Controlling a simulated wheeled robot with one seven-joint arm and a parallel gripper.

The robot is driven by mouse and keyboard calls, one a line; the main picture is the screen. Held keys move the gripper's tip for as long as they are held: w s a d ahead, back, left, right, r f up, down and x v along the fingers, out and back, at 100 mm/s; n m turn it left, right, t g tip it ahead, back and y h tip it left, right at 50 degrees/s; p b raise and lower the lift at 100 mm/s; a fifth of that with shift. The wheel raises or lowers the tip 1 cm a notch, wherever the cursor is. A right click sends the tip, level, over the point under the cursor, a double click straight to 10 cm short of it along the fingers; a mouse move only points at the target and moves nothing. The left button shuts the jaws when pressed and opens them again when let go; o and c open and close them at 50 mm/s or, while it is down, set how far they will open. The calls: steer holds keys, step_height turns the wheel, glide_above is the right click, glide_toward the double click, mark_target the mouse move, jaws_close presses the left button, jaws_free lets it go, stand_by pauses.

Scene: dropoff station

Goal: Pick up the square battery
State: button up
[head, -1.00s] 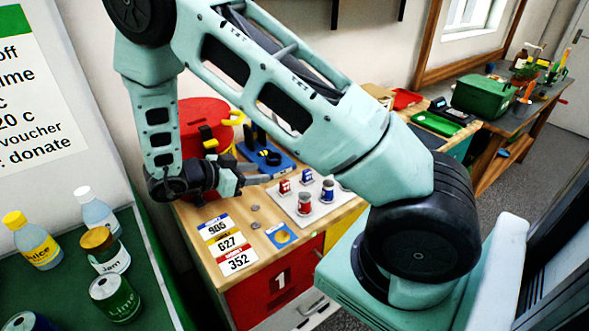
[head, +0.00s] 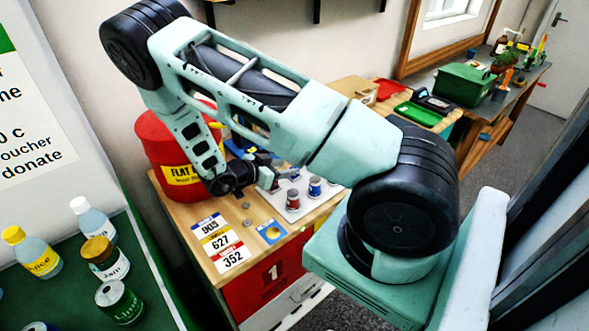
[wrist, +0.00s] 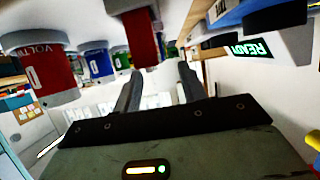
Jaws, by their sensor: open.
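Several small batteries stand on a white tray (head: 291,214). A red battery (head: 293,199) and a blue battery (head: 314,187), both round, stand at its front. A smaller blue one (head: 293,173) stands behind and looks boxy. A small red one (head: 273,184) is partly hidden by my gripper (head: 270,171). My gripper is open at the tray's left rear side. In the tilted, upside-down wrist view, a red battery (wrist: 140,38) appears beyond the open fingers (wrist: 160,72), nearer the left one. I cannot tell whether it is square. Nothing is held.
A red drum (head: 160,140) marked FLAT stands left of my arm. Number cards (head: 219,241) and a blue card with a yellow disc (head: 271,232) lie at the front. Bottles and cans stand on the green table (head: 75,275). A blue holder (head: 238,142) is behind my gripper.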

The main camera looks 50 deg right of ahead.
steer(key=shift+p+x, duration=0.7)
steer(key=shift+x, duration=1.1)
jaws_close()
steer(key=shift+r, duration=0.1)
